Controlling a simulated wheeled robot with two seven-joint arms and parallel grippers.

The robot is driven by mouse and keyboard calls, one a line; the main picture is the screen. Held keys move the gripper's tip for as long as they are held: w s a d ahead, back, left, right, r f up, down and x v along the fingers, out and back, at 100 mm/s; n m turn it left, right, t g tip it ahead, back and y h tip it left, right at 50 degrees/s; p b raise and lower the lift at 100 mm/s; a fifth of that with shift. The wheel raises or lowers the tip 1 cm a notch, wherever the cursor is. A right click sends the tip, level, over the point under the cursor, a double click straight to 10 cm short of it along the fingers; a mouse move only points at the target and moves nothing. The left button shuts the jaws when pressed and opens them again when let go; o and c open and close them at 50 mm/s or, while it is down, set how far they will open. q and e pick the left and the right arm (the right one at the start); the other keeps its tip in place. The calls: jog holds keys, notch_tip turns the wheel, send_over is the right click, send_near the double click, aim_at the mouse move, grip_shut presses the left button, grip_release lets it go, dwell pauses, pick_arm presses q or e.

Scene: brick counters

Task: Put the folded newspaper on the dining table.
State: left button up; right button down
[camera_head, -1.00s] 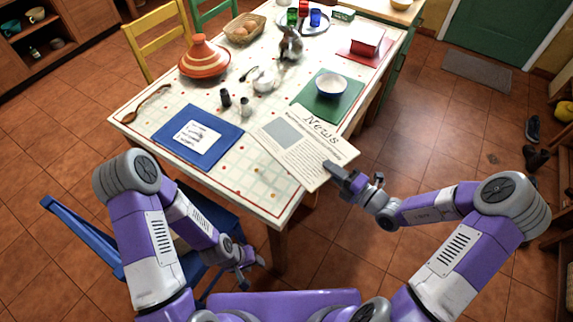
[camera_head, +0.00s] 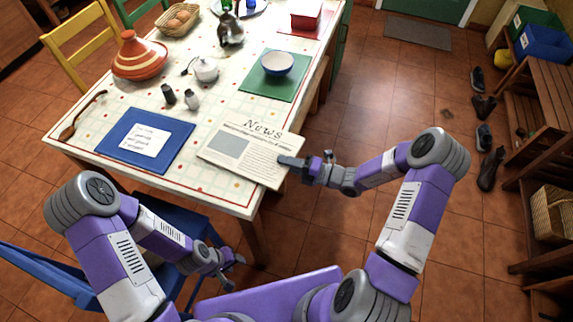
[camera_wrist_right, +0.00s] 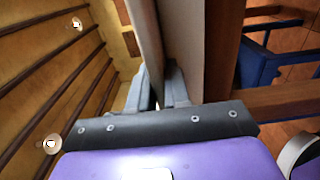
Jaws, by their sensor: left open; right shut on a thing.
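The folded newspaper (camera_head: 262,152), a flat printed sheet headed "News", is over the near right corner of the dining table (camera_head: 215,188). Its right end reaches past the table's edge. I cannot tell whether it touches the tabletop. My right gripper (camera_head: 290,163) is shut on its right edge. In the right wrist view the newspaper (camera_wrist_right: 147,40) shows edge-on between the two fingers (camera_wrist_right: 162,92). My left gripper (camera_head: 229,268) is open and empty, low in front of the table, beside the blue chair (camera_head: 165,222).
A blue mat (camera_head: 117,144) with a paper lies left of the newspaper. Behind it are a green mat (camera_head: 262,91) with a bowl (camera_head: 277,64), and two shakers (camera_head: 181,97). A striped tagine (camera_head: 140,58) stands farther back. Open floor lies to the right.

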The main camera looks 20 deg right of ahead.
jog(key=shift+f, duration=0.1)
jog(key=c, duration=1.1)
grip_release()
